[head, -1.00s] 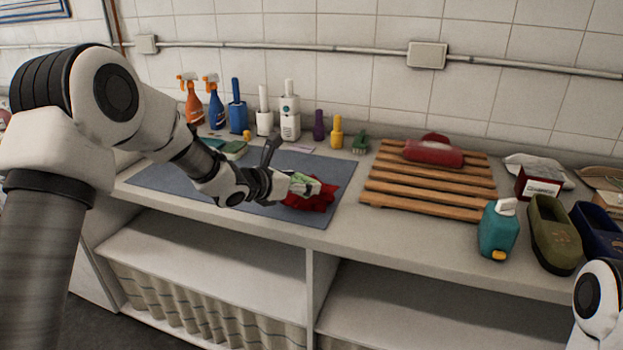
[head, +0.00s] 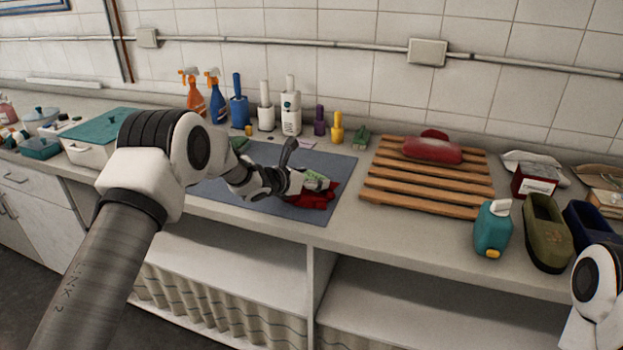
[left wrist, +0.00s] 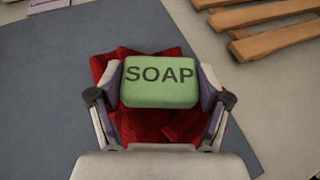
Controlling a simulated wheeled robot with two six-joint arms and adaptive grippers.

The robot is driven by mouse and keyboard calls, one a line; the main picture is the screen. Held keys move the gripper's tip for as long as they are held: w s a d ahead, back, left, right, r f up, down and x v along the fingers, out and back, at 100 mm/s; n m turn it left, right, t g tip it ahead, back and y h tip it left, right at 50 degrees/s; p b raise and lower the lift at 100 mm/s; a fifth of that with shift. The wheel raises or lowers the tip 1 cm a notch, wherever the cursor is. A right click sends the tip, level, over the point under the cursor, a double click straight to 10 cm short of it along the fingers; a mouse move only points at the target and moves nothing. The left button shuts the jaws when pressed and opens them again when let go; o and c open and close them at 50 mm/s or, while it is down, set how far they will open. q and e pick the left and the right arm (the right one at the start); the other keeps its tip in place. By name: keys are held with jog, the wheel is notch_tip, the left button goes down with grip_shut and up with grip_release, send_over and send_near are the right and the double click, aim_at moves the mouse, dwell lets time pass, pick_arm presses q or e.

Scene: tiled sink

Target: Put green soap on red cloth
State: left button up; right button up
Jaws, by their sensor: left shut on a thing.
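The green soap (left wrist: 160,92), a rounded bar marked SOAP, is between the two fingers of my left gripper (left wrist: 160,82) in the left wrist view. My left gripper is shut on it. In the head view the soap (head: 316,180) shows at the tip of my left gripper (head: 312,181), over the red cloth (head: 318,198). The crumpled red cloth also shows below and around the soap in the left wrist view (left wrist: 108,66). I cannot tell whether the soap touches the cloth. My right gripper is out of view; only part of my right arm shows at the lower right.
The cloth lies on a grey-blue mat (head: 300,160). A slatted wooden rack (head: 400,192) with a red rolled item stands to the right. Spray bottles (head: 193,97) and other bottles line the wall. A teal jug (head: 492,230) stands at the front right.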

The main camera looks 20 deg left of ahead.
pick_arm(q)
jog(key=shift+f+b, duration=0.5)
jog(key=shift+b, duration=0.1)
jog(key=o, duration=1.6)
jog(key=shift+r, duration=0.15)
